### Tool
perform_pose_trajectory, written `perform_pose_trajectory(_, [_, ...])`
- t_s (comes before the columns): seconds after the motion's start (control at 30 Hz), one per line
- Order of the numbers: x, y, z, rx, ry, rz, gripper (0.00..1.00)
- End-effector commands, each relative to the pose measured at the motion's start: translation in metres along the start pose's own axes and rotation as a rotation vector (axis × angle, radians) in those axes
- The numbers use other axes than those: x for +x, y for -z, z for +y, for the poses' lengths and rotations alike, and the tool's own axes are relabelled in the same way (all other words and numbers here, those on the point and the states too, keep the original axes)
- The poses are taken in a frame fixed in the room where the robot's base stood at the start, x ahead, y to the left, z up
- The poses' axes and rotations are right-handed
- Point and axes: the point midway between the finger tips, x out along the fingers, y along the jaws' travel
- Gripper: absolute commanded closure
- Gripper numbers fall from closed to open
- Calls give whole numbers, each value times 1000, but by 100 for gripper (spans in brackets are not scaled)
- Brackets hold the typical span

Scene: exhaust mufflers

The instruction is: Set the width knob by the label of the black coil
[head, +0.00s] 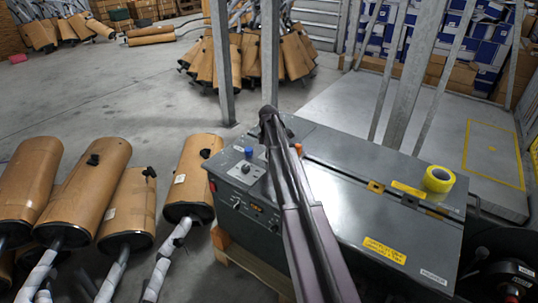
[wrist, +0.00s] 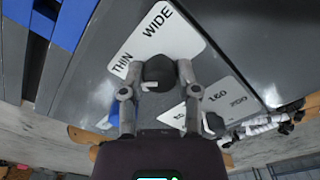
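The width knob (wrist: 158,72) is a black round knob on a white plate (wrist: 178,38) marked THIN and WIDE in the wrist view. My gripper (wrist: 159,70) has a fingertip close against each side of it and looks shut on it. In the head view my arm hides the gripper. The black coil (head: 487,278) is at the lower right edge, partly cut off. It bears small pale labels (head: 523,270), too small to read.
The grey machine (head: 350,185) carries a blue knob (head: 248,152), an orange knob (head: 298,147) and a yellow tape roll (head: 438,179). A second black knob (wrist: 212,122) sits by a numbered scale showing 160 and 200. Wrapped mufflers (head: 90,190) stand left.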

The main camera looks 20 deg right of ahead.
Motion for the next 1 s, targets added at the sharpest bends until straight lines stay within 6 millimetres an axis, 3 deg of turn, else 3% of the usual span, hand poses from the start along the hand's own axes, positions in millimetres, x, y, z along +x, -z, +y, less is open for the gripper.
perform_pose_trajectory(0.53, [0,0,1,69,-1,0,100])
perform_pose_trajectory(1.0, [0,-1,1,414,-2,0,100])
